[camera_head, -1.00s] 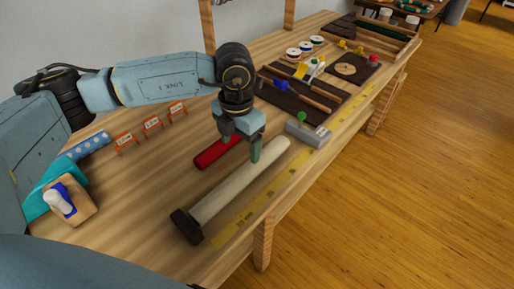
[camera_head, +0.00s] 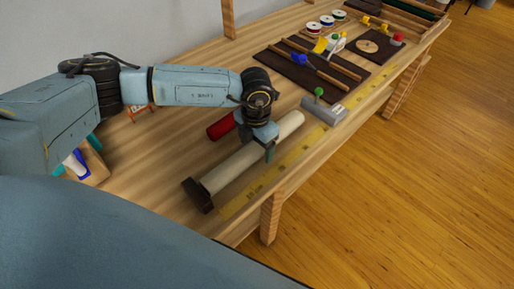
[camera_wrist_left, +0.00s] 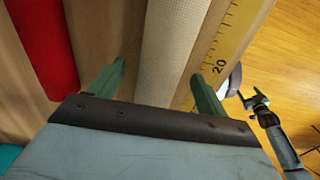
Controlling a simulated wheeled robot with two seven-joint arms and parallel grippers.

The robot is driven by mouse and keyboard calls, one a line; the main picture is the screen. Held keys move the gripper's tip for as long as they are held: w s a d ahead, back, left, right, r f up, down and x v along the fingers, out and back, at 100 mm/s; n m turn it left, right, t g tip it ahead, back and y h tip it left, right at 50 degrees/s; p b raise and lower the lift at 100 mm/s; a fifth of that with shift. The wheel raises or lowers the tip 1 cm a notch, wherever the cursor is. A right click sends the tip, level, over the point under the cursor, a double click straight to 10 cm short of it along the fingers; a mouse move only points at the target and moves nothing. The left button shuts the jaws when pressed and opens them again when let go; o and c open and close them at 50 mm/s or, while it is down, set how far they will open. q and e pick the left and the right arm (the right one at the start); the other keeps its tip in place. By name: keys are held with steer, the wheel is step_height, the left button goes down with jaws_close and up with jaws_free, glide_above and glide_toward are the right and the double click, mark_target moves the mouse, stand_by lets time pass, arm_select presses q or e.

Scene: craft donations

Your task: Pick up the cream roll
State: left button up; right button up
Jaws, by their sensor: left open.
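The cream roll (camera_head: 237,163) lies on the wooden workbench near its front edge, with its near end against a dark brown block (camera_head: 198,195). It also shows in the left wrist view (camera_wrist_left: 172,50), running between the two fingers. My left gripper (camera_head: 258,148) is open over the far half of the roll, one finger on each side; in the wrist view the fingertips (camera_wrist_left: 160,78) stand apart from its sides. The far finger is mostly hidden in the head view.
A red roll (camera_head: 221,127) lies just behind the cream roll. A yellow ruler strip (camera_head: 262,180) runs along the front edge. A grey block with a green knob (camera_head: 326,111) stands beyond the roll's far end. Dark mats with tools (camera_head: 305,75) lie farther back.

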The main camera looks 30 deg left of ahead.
arm_select(q)
steer(key=shift+f, duration=0.4)
steer(key=shift+c, duration=0.4)
steer(key=c, duration=1.1)
steer(key=shift+c, duration=0.3)
steer(key=shift+r, duration=0.15)
steer(key=shift+r, duration=0.45)
step_height(320, 180, up, 6)
steer(key=shift+d+r+p, duration=0.1)
steer(key=shift+r+p, duration=0.05)
steer(key=shift+p, duration=0.15)
steer(key=s+d, duration=0.3)
steer(key=d, duration=0.5)
steer(key=s+d+b, duration=0.1)
steer(key=s+d, duration=0.2)
steer(key=d, duration=0.5)
steer(key=shift+d+f, duration=0.2)
steer(key=shift+d, duration=0.2)
